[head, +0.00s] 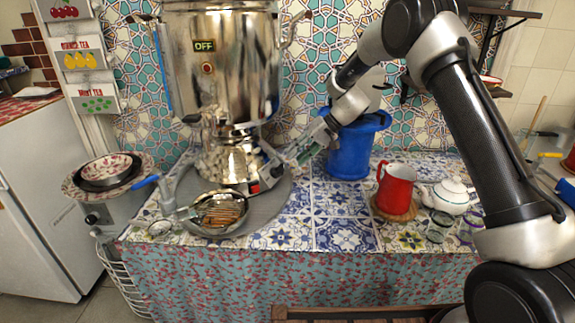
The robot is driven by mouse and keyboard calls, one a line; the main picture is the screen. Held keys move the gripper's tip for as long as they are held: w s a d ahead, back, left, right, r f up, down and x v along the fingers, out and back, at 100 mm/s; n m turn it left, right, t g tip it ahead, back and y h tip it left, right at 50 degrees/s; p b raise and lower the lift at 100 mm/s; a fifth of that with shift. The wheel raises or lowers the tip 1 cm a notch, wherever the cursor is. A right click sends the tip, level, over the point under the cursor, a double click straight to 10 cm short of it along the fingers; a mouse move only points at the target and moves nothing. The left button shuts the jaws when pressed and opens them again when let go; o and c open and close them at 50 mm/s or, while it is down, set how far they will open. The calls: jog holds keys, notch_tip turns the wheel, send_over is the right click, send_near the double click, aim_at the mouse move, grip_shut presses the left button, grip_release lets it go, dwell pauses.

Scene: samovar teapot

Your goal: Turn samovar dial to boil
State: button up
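The samovar (236,60) is a large shiny metal urn at the upper left of the head view, standing on a narrower metal base. A dark label on its body (204,46) reads OFF, with a small round red-lit spot (207,68) below it. A small dark and red part (254,188) shows low at the base, beside my fingertips; I cannot tell whether it is the dial. My gripper (267,165) reaches in from the right, close to the base. Its fingers look spread, with nothing seen between them. Any contact with the samovar is too small to tell.
A metal bowl (232,226) with brown pieces sits in front of the base. A blue pot (349,158) stands behind and right of my gripper. A red jug (396,187), a white teapot (449,196) and glasses are further right. Clear patterned tabletop (340,234) lies between.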

aim_at(284, 165)
jog(key=shift+v, duration=1.95)
jog(key=a+f+t, duration=0.1)
jog(key=a+f, duration=0.1)
jog(key=a+f+m+t, duration=0.1)
jog(key=a+f, duration=0.2)
jog(key=w+a+f+m+t, duration=0.1)
jog(key=a+f, duration=0.2)
jog(key=shift+f+t, duration=0.1)
jog(key=shift+t, duration=0.3)
